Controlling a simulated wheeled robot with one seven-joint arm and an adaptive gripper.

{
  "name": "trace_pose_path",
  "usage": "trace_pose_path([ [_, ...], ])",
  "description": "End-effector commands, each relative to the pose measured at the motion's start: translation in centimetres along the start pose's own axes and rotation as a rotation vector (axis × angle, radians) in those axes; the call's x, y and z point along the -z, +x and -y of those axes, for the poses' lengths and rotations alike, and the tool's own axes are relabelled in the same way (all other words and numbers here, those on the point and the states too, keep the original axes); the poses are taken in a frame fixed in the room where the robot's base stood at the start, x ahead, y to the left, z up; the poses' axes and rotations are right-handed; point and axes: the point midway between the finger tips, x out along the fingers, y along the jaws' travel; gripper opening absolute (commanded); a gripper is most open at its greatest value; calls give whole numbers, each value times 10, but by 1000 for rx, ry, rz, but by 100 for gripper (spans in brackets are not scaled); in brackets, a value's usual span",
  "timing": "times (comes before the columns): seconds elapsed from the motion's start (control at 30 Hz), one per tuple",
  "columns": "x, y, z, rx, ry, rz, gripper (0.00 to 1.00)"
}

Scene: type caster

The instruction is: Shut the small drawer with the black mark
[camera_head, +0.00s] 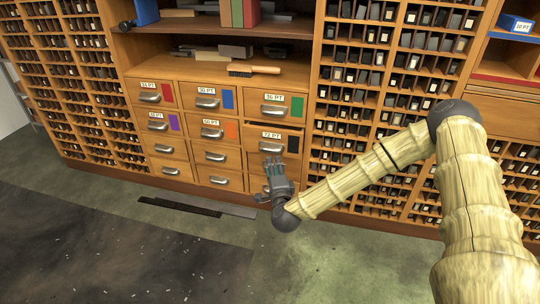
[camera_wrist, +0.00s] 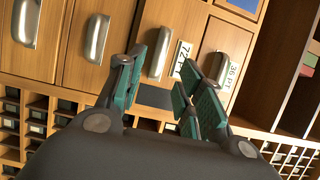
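The small drawer with the black mark (camera_head: 293,144) is labelled 72 PT and sits in the right column, second row. Its front stands out a little from the cabinet, with a gap along its top. In the wrist view the drawer's silver handle (camera_wrist: 160,53), its 72 PT label and black mark show between and beyond my fingers. My gripper (camera_head: 273,166) is just below and in front of this drawer's handle in the head view. In the wrist view my gripper (camera_wrist: 156,82) has its fingers apart with nothing held. Whether they touch the drawer I cannot tell.
Other small drawers with handles surround it, including the 36 PT drawer (camera_head: 276,104) above with a green mark. A brush (camera_head: 254,69) lies on the ledge above. Type racks (camera_head: 365,110) flank the cabinet. Open floor (camera_head: 330,265) lies in front, with dark flat strips near the base.

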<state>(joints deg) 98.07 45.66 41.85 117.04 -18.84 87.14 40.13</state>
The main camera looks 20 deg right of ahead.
Motion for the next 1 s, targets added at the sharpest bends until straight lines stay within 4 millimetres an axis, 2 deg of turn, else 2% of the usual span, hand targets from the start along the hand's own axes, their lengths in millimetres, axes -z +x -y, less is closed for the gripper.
trace_pose_path([
  [0.3,0,53,-3,3,-2,-1,37],
  [0.5,0,76,-2,2,-3,0,37],
  [0.7,0,87,-1,0,-3,1,37],
  [1.0,0,88,0,0,-3,1,35],
])
